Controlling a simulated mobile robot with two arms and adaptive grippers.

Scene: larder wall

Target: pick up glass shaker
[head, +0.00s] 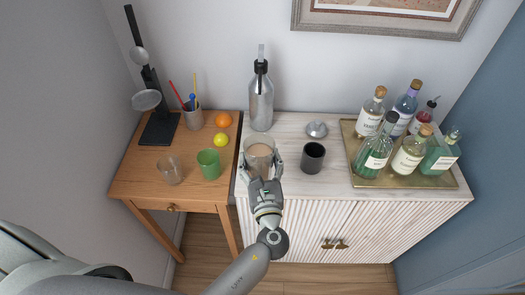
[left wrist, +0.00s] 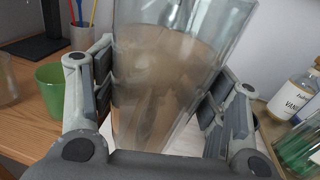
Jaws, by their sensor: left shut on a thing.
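The glass shaker (head: 259,148) is a clear, wide-mouthed glass with a brownish tint or content in its lower part. It is at the left front of the white cabinet top in the head view. My left gripper (head: 262,161) is shut on it, one finger on each side. The left wrist view shows the shaker (left wrist: 168,65) upright or nearly so between the two fingers of my left gripper (left wrist: 160,85). Its base is hidden by the gripper, so I cannot tell whether it touches the cabinet top. My right gripper is not in view.
A dark cup (head: 312,158) stands close to the right, with a small metal lid-like piece (head: 316,130) behind it. A steel siphon bottle (head: 261,101) is behind. A green cup (head: 208,165) is left on the wooden table. A brass tray (head: 408,180) of several bottles is right.

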